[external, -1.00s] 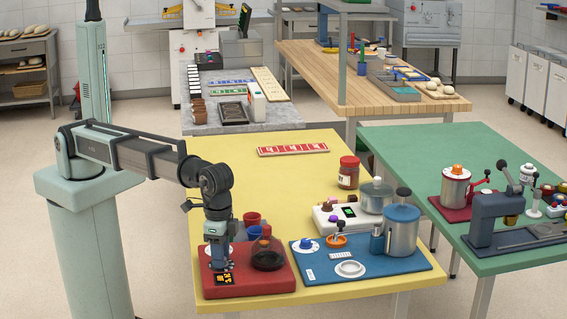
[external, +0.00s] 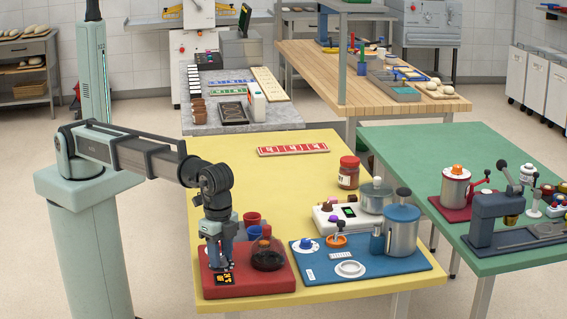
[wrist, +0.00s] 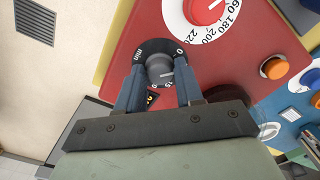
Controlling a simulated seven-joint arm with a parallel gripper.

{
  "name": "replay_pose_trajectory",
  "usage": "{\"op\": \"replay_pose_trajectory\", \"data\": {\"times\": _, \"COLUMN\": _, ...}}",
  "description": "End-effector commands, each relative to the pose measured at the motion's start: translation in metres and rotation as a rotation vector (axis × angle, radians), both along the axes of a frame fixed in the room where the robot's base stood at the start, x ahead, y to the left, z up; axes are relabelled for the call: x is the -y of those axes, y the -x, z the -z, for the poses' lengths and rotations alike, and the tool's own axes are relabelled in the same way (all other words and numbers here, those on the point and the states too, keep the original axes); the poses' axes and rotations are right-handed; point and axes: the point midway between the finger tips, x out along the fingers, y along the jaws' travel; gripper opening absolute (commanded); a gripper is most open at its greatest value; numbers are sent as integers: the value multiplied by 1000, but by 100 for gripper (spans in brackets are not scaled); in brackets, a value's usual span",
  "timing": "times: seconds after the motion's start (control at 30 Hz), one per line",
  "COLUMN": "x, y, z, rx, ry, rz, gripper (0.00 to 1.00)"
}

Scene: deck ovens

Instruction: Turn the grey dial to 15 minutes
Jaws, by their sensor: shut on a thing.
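The grey dial (wrist: 160,68) shows in the wrist view on a black round scale plate (wrist: 148,47) set in the red panel (wrist: 118,48). The scale carries the word "min" and a 0 at its upper right. The other numbers are partly covered, and I cannot read the dial's exact setting. My gripper (wrist: 159,73) is shut on the dial, with one blue-grey finger on each side. In the external view my gripper (external: 216,267) points down at the left part of the red panel (external: 262,287) and hides the dial.
A red knob (wrist: 205,8) with a white temperature scale sits close to the dial. A small display (external: 227,281) lies at the panel's front. A dark round flask (external: 267,255) stands right of my gripper. The blue board (external: 330,280) is further right.

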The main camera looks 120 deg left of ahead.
Motion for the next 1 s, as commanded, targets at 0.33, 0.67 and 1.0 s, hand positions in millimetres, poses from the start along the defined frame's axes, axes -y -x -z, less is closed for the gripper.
{"op": "replay_pose_trajectory", "data": {"times": 0.33, "x": 0, "y": 0, "z": 0, "rx": 0, "ry": 0, "rz": 329, "gripper": 6}}
{"op": "replay_pose_trajectory", "data": {"times": 0.67, "x": 0, "y": 0, "z": 0, "rx": 0, "ry": 0, "rz": 643, "gripper": 6}}
{"op": "replay_pose_trajectory", "data": {"times": 1.0, "x": 0, "y": 0, "z": 0, "rx": 1, "ry": 0, "rz": 965, "gripper": 6}}
